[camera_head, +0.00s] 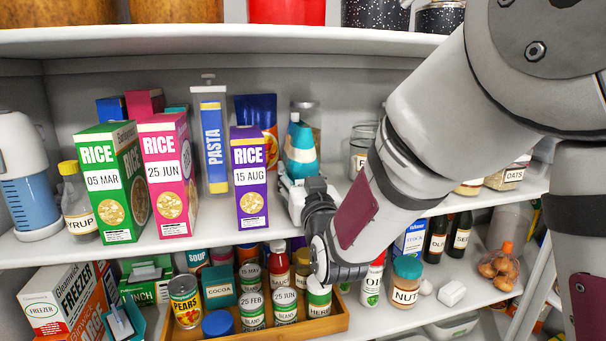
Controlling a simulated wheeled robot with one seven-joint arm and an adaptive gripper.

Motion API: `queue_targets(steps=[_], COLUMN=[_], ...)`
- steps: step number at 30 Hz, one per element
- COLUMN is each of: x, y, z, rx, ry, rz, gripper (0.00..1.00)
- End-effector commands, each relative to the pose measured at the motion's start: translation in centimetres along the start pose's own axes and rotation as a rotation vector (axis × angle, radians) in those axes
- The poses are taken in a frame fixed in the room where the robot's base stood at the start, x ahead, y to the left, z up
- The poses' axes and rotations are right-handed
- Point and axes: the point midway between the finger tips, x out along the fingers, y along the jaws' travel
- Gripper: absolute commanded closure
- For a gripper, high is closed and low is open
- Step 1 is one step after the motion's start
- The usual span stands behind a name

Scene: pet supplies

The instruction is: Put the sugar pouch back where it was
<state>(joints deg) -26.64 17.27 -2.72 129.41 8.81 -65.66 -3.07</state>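No label reading sugar is legible, so I cannot say for certain which item is the sugar pouch. A teal, tapering pack (301,146) with a pale band is on the middle shelf, directly behind and above my gripper (291,188). My gripper reaches into the middle shelf, just right of the purple rice box (249,178). Its fingers are mostly hidden by its own body and the wrist. I cannot tell whether they touch or hold the teal pack. The lower part of the pack is hidden by my gripper.
Green (112,184) and pink (168,176) rice boxes and a pasta container (212,140) stand left. A glass jar (361,148) stands right of the teal pack. Below, a wooden tray (330,326) holds cans and bottles. The upper shelf (200,40) limits height.

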Motion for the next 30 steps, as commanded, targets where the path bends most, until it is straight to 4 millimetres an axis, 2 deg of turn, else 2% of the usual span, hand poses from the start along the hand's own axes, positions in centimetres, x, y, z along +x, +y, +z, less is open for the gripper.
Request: queue_targets(steps=[10, 11, 12, 13, 25, 30], x=[0.0, 0.0, 0.0, 0.0, -0.1, -2.5], y=[0.0, 0.0, 0.0, 0.0, 0.0, 0.0], z=[0.2, 0.3, 0.3, 0.3, -0.1, 0.0], rx=[0.001, 0.000, 0.000, 0.000, 0.000, 0.001], ry=[0.004, 0.000, 0.000, 0.000, 0.001, 0.000], rz=[0.000, 0.000, 0.000, 0.000, 0.000, -0.001], gripper=[0.83, 0.43, 0.34, 0.30, 0.30, 0.30])
